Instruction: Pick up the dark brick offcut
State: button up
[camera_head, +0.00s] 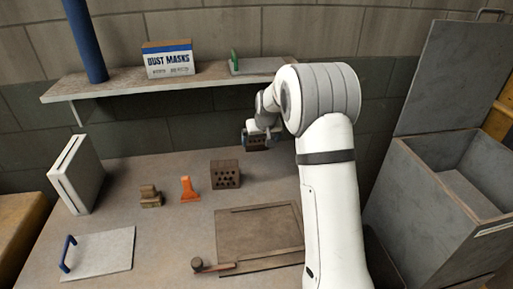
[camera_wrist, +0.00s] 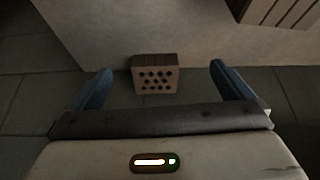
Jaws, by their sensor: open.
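My gripper (camera_head: 261,134) is open, high at the back near the wall, beyond the table's back edge in the head view. In the wrist view a holed brick piece (camera_wrist: 155,76) shows between the two spread blue fingers, with clear gaps on both sides. I cannot tell its distance or what supports it.
The table (camera_head: 120,215) holds small brown pieces (camera_head: 150,197), an orange tool (camera_head: 189,190), a brown board (camera_head: 262,232), a blue-handled trowel (camera_head: 98,254) and a white block (camera_head: 77,175). A shelf (camera_head: 120,87) with a dust masks box (camera_head: 168,62) hangs above. An open grey bin (camera_head: 420,212) stands right.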

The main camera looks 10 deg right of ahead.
jog(key=t, duration=0.1)
send_over(256, 139)
jog(key=s, duration=0.2)
jog(key=shift+m, duration=0.4)
notch_tip(256, 139, down, 5)
jog(key=shift+d+r, duration=0.15)
jog(key=shift+p+x, duration=1.5)
jog(key=shift+x, duration=2.45)
jog(key=shift+c, duration=0.4)
jog(key=c, duration=0.9)
